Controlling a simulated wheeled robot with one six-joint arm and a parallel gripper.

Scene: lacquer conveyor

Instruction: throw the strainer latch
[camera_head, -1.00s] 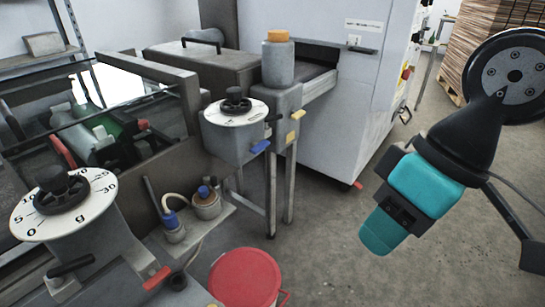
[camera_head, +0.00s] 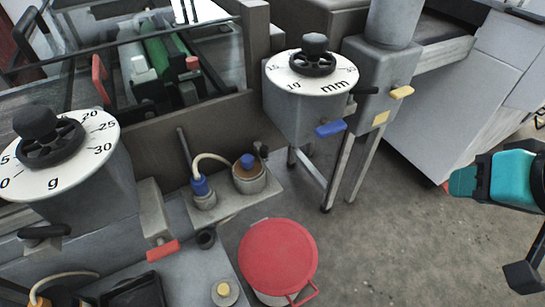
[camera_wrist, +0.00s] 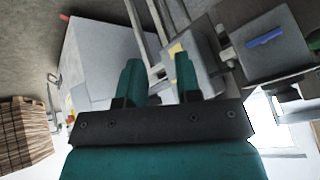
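Several coloured lever handles show; no label tells which is the strainer latch. A yellow lever (camera_head: 402,92) sticks out from the grey column housing (camera_head: 378,75) at upper right. A blue lever (camera_head: 330,129) is under the mm dial (camera_head: 311,72). A red lever (camera_head: 162,251) is by the g dial (camera_head: 60,155) at lower left. My gripper (camera_head: 465,181) is at the right edge, well apart from all the levers. In the wrist view my gripper (camera_wrist: 158,72) has its two teal fingers apart and empty, with the blue lever (camera_wrist: 265,38) beyond to the right.
A red-lidded pot (camera_head: 278,255) stands low in front of the machine. A grey cabinet (camera_head: 470,110) is at the right. Open floor (camera_head: 400,230) lies between machine and gripper. Stacked boards (camera_wrist: 22,130) show in the wrist view.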

